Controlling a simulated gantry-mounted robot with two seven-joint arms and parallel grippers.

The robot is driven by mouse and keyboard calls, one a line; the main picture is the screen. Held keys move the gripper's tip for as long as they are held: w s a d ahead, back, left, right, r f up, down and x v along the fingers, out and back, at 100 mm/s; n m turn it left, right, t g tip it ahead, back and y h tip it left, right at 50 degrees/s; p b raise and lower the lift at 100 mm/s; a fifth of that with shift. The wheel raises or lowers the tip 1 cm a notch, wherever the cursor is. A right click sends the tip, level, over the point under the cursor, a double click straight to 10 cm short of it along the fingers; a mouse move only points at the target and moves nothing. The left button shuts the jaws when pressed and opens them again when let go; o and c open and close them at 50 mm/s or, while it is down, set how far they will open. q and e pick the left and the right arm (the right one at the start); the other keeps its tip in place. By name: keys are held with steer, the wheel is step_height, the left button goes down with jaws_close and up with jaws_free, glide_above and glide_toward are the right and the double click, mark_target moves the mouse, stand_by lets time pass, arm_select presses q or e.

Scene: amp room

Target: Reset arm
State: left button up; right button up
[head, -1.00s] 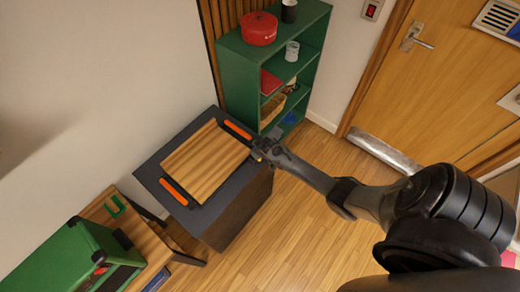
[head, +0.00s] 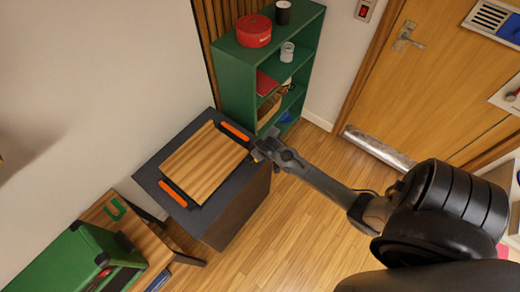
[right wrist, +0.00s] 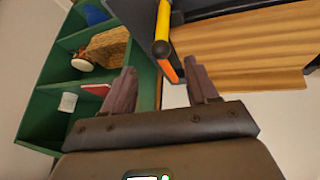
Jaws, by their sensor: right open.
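My right arm reaches in from the lower right of the head view. Its gripper (head: 257,154) is beside the right edge of the dark cabinet (head: 222,228), close to one end of an orange bar (head: 235,131). In the right wrist view the two fingers of the gripper (right wrist: 163,88) are apart with nothing between them. The orange bar (right wrist: 167,68), with a yellow and black end, shows just beyond the fingers. My left gripper is not in view.
A wooden slab (head: 204,162) lies on the cabinet between two orange bars. A green shelf (head: 236,82) holds a red pot (head: 253,31), a black cup (head: 283,12) and a can (head: 287,52). A green amp (head: 75,262) is lower left. Wooden floor (head: 285,232) is clear.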

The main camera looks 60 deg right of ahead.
stand_by(0.4)
steer(key=s+a+r+n+y+p, duration=0.2)
steer(key=s+a+r+p, duration=0.55)
steer(key=s+a, duration=0.3)
steer(key=s+a+r+n+p, duration=0.1)
steer(key=s+a+r+p, duration=0.1)
steer(key=a+r, duration=0.4)
steer(key=s+a+r+n+g+y+p, duration=0.1)
steer(key=s+a+r, duration=0.4)
steer(key=r, duration=1)
steer(key=shift+a+n+y+p, duration=0.3)
steer(key=shift+a+n+p, duration=0.1)
steer(key=shift+a, duration=0.85)
